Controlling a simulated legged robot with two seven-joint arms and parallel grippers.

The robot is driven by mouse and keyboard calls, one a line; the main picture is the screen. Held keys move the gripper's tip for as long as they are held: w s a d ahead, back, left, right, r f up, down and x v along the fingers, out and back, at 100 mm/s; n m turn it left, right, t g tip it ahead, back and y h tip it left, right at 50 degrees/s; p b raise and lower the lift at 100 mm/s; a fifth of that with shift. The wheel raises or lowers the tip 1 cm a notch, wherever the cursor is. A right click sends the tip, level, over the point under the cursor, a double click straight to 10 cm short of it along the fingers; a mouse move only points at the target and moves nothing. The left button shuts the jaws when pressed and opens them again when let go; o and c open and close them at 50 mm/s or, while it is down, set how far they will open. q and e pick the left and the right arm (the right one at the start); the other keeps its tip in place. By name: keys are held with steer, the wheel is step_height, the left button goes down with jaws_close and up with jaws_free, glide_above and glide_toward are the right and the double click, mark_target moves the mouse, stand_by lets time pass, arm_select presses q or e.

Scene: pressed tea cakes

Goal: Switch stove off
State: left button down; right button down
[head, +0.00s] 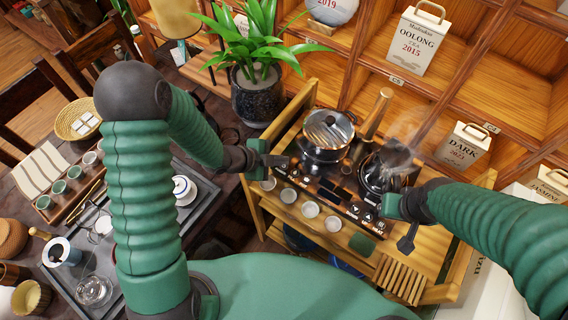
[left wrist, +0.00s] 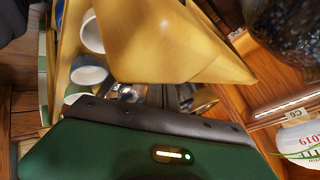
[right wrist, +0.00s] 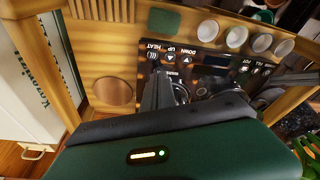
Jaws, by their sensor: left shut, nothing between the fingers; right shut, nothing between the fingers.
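The stove is a black unit set in a wooden cart. Its control panel (head: 352,208) faces me, with a row of labelled buttons. A glass-lidded pot (head: 328,130) stands on its left part, and a dark kettle (head: 378,178) with steam above it stands on the right. My left gripper (head: 277,161) is shut and empty, at the cart's left edge beside the pot. My right gripper (head: 383,205) is shut and empty, at the right end of the panel. In the right wrist view, its dark fingers (right wrist: 160,90) are over the panel (right wrist: 200,62) near the HEAT, UP and DOWN labels; contact is unclear.
Several small white cups (head: 310,210) line the cart's front, beside a green pad (head: 361,244) and wooden slats (head: 400,278). A potted plant (head: 257,95) stands behind my left gripper. Shelves with tea boxes (head: 411,42) close off the back. A tea table (head: 225,198) lies left.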

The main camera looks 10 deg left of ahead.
mark_target(281, 167)
arm_select(q)
steer(key=shift+r, duration=0.1)
step_height(281, 167, up, 5)
steer(key=p, duration=0.4)
steer(key=shift+p, duration=0.4)
